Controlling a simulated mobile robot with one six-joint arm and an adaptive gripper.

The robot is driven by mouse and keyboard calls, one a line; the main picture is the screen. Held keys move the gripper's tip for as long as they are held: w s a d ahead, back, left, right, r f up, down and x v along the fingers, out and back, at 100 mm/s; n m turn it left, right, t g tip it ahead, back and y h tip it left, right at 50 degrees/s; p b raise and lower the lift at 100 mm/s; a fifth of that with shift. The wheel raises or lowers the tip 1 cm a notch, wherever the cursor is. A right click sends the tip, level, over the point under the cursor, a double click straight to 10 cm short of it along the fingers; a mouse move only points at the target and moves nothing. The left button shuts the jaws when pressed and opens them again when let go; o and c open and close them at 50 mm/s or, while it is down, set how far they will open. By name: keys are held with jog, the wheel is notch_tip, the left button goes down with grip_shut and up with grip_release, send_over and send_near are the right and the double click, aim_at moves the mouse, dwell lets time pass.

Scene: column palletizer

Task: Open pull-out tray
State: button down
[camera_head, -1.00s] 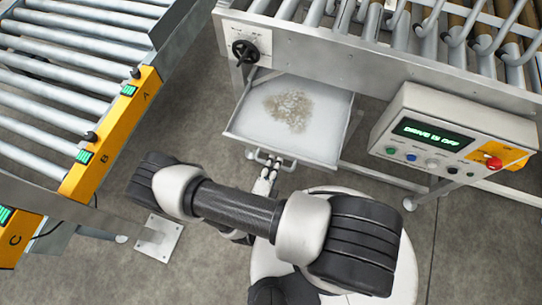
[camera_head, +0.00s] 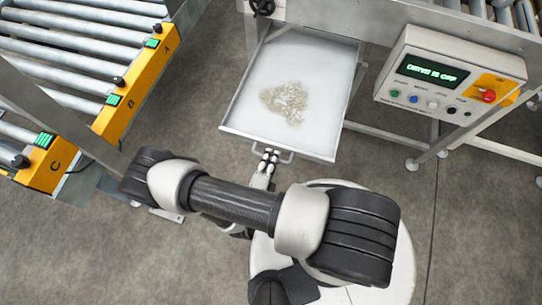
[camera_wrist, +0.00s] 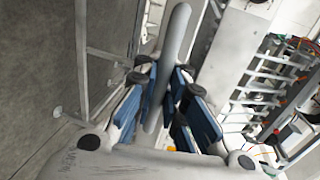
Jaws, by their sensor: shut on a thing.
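The pull-out tray (camera_head: 318,84) is a shallow light-grey tray under the roller conveyor, with a pile of pale brown debris (camera_head: 286,101) on its floor. It stands well out from the frame. Its bar handle (camera_head: 287,155) is on the front edge. My gripper (camera_head: 267,162) is at the left part of this handle and shut on it. In the wrist view the handle bar (camera_wrist: 178,40) runs between the blue-padded fingers of my gripper (camera_wrist: 165,92). The exact finger contact is partly hidden.
A control box (camera_head: 450,75) reading "DRIVE IS OFF" stands to the right. A roller conveyor with an orange side panel (camera_head: 126,90) stands to the left. A black hand knob (camera_head: 262,6) is above the tray. Bare floor (camera_head: 470,215) lies at the lower right.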

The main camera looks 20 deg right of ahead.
jog(key=shift+w+r, duration=0.1)
jog(key=shift+r, duration=0.1)
jog(key=c, duration=1.7)
grip_release()
jog(key=shift+f, duration=0.1)
jog(key=shift+o, duration=0.2)
jog(key=v, duration=1.2)
